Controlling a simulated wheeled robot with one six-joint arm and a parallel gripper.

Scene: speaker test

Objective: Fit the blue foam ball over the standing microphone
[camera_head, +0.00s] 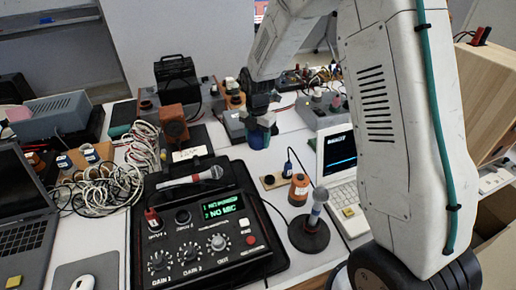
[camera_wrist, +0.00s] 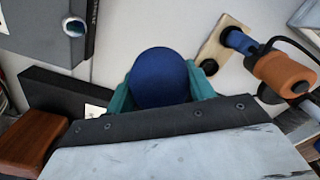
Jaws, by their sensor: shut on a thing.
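The blue foam ball (camera_wrist: 159,76) is held between the teal fingers of my gripper (camera_wrist: 160,88) in the wrist view. In the head view my gripper (camera_head: 259,130) hangs above the white table behind the mixer, with some blue showing between its fingers. The standing microphone (camera_head: 317,208) is upright on a round black base (camera_head: 309,238), nearer the camera and to the right of my gripper. Its head looks blue-grey. The ball is apart from it. I cannot make out the microphone in the wrist view.
A black mixer (camera_head: 212,240) with a lit display carries a lying microphone (camera_head: 190,180). An orange cylinder (camera_head: 299,190) and a wooden block with a blue plug (camera_head: 274,181) stand between my gripper and the microphone. A small computer (camera_head: 341,152) is to the right. Tangled cables (camera_head: 100,190) lie left.

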